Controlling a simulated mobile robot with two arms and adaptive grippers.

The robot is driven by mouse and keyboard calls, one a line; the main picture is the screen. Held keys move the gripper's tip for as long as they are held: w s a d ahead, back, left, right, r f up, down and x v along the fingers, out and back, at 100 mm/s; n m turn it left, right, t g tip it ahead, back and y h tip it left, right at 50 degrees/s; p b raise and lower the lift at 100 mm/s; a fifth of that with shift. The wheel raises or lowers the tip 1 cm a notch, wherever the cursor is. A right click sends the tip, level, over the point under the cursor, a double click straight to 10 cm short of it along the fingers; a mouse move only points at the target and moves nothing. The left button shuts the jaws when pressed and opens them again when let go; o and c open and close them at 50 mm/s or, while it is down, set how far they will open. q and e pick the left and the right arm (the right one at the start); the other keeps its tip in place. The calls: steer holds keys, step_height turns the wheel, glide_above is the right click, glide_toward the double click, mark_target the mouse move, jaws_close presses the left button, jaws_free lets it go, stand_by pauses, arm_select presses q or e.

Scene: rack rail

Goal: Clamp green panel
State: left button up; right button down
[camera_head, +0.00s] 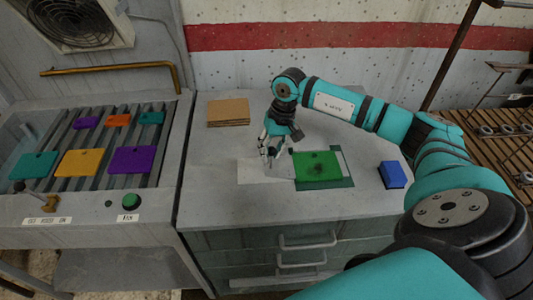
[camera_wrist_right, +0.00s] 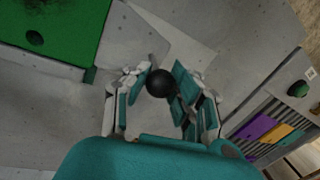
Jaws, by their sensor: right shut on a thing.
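The green panel (camera_head: 318,167) lies flat on a darker green plate (camera_head: 345,183) on the grey cabinet top. It also fills the upper left of the right wrist view (camera_wrist_right: 50,35), where a dark round hole shows in it. My right gripper (camera_head: 270,153) is low over the cabinet top, just left of the panel. In the right wrist view its fingers (camera_wrist_right: 160,90) are closed around a black ball knob (camera_wrist_right: 160,82). What the knob is attached to is hidden. My left gripper is in neither view.
A blue block (camera_head: 392,174) sits right of the panel. A brown stack (camera_head: 228,112) lies at the back left of the cabinet top (camera_head: 225,210). At the left, a slatted rack (camera_head: 45,142) holds several coloured panels, with a green button (camera_head: 131,201) below.

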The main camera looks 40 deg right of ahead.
steer(key=shift+d+r, duration=0.1)
steer(key=shift+d, duration=0.05)
steer(key=c, duration=1.6)
jaws_free()
steer(key=shift+o, duration=1.3)
steer(key=shift+s+d, duration=0.1)
steer(key=shift+d, duration=0.1)
steer(key=o, duration=0.3)
steer(key=shift+s+d, duration=0.1)
steer(key=shift+s, duration=0.05)
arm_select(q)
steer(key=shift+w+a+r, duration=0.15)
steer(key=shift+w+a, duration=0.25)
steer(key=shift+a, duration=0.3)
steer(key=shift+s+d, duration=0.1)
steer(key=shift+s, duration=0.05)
arm_select(e)
steer(key=shift+a, duration=0.2)
steer(key=r, duration=0.4)
steer(key=d+r, duration=0.1)
steer(key=r, duration=0.3)
steer(key=d+r, duration=0.1)
steer(key=r, duration=0.2)
steer(key=shift+s+d+r, duration=0.15)
steer(key=shift+s+r, duration=0.2)
steer(key=shift+r, duration=0.05)
